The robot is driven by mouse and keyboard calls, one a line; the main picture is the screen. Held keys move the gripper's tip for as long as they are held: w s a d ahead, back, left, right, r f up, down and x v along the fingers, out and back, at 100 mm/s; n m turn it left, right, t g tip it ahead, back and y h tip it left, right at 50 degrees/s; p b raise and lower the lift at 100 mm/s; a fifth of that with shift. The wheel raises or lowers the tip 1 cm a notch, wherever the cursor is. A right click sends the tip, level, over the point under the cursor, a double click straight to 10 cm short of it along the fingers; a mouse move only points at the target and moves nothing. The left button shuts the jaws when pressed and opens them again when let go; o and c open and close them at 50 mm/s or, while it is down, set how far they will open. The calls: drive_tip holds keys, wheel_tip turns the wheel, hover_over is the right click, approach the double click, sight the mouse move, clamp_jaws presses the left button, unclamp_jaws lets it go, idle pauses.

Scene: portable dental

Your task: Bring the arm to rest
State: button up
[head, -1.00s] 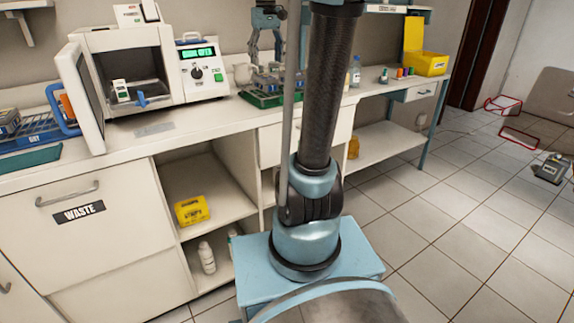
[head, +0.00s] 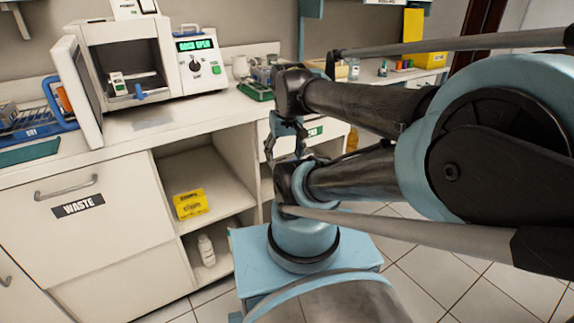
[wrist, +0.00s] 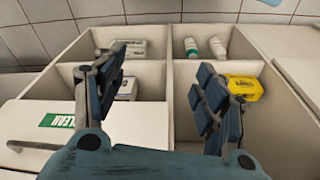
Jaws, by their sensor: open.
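My gripper (head: 285,138) hangs fingers down in the head view, close to my arm's base and in front of the counter's drawer fronts. My arm is folded back over its base. In the wrist view my gripper (wrist: 158,95) shows both fingers spread wide with nothing between them. Beyond the fingers the wrist view shows open shelf compartments (wrist: 170,110) under the counter. No object touches the fingers.
A sterilizer-like unit (head: 130,65) with its door open stands on the counter (head: 130,135). A yellow box (head: 190,204) and white bottle (head: 206,250) sit on shelves below. A green-based tray (head: 256,91) is on the counter.

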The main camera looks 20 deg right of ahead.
drive_tip(key=f, duration=0.1)
drive_tip(key=s+f, duration=0.1)
drive_tip(key=shift+s+d+f, duration=0.3)
drive_tip(key=shift+f, duration=0.1)
drive_tip(key=shift+w+f, duration=0.2)
drive_tip(key=shift+w, duration=0.15)
